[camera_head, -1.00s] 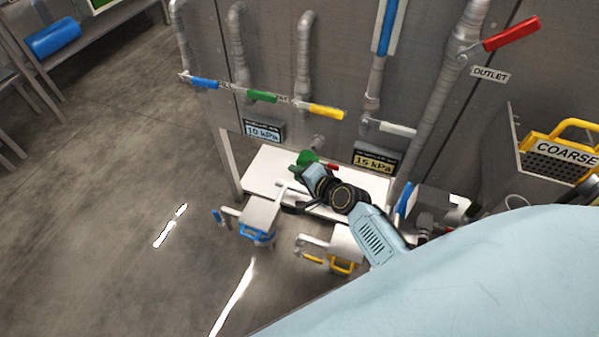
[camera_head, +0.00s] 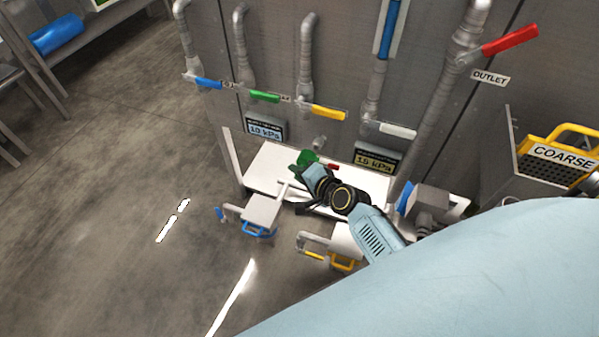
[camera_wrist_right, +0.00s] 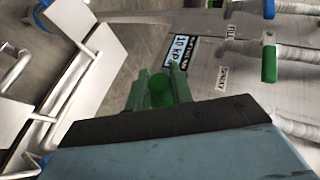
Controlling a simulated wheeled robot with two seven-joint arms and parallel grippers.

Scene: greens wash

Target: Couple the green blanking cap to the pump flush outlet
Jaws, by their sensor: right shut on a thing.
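The green blanking cap (camera_head: 305,159) is at the tip of my right gripper (camera_head: 310,168), in front of the steel panel and over the white shelf. My right gripper is shut on it; its green body also shows between the fingers in the right wrist view (camera_wrist_right: 160,88). A short grey pipe stub (camera_head: 319,142) sticks out of the panel just above and right of the cap, with a gap between them in the picture. A red lever (camera_head: 331,166) shows beside the cap. No label marks the pump flush outlet, so I cannot tell whether this stub is it. My left gripper is out of view.
Pipes with blue (camera_head: 208,83), green (camera_head: 264,96), yellow (camera_head: 328,113) and white (camera_head: 397,130) levers run down the panel above. The white shelf (camera_head: 262,168) lies below. A COARSE basket (camera_head: 555,160) stands right. Open floor lies left.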

